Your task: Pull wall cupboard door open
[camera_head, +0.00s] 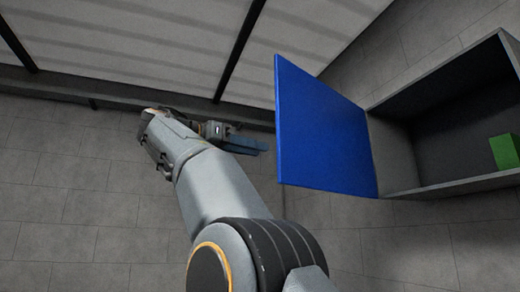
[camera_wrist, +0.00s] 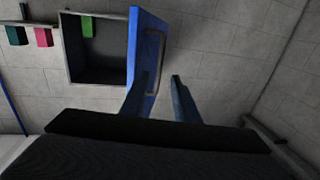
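The blue cupboard door (camera_head: 322,132) stands swung wide open at the left side of the grey wall cupboard (camera_head: 402,160). In the wrist view the door (camera_wrist: 140,50) is seen nearly edge-on at the cupboard's right, with a grey bar handle (camera_wrist: 157,60) on its outer face.
A green block (camera_head: 504,151) is inside the open cupboard. Bare tiled wall lies right of the door in the wrist view.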

